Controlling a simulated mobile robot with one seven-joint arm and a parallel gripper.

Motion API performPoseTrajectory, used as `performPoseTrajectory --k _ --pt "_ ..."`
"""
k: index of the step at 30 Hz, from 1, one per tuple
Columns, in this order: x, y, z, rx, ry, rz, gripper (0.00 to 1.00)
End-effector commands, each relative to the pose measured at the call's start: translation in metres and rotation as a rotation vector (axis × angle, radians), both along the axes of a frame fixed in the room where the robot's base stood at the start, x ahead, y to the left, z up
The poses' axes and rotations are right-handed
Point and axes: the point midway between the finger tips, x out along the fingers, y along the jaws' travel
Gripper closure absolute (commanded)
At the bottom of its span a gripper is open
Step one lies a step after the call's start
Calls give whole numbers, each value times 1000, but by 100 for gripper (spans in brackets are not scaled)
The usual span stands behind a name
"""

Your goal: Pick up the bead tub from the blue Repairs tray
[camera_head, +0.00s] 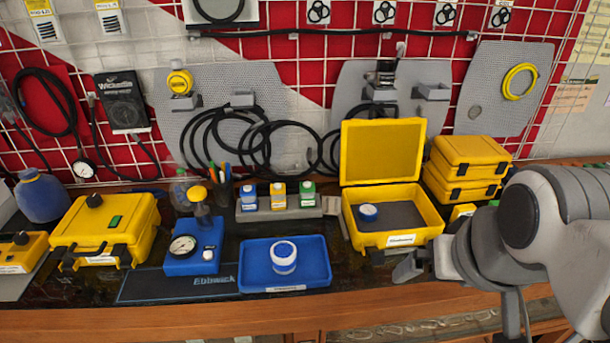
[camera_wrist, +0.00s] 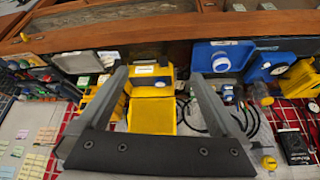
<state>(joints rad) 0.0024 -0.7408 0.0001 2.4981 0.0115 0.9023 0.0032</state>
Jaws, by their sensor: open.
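The bead tub (camera_head: 284,257) is a short round white tub with blue on its lid and side. It stands in the blue Repairs tray (camera_head: 318,262) near the bench's front edge. My gripper (camera_head: 412,266) is right of the tray, in front of the open yellow case, apart from the tub. In the wrist view my gripper (camera_wrist: 158,72) has its two fingers spread, with nothing held. The tub (camera_wrist: 221,62) and tray (camera_wrist: 242,52) show there beyond the right finger.
The open yellow case (camera_head: 425,226) holds a second blue-and-white tub (camera_head: 368,212). A blue gauge unit (camera_head: 195,250) stands left of the tray. Behind the tray is a grey rack (camera_head: 300,213) with small bottles. Closed yellow cases (camera_head: 468,160) are stacked at right.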

Motion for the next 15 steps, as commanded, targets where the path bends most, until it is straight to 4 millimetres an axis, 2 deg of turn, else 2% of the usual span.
performPoseTrajectory --k 5,15 --pt "7 14 -21 122 117 -81 0" --pt "35 60 -73 535 472 -402 0"
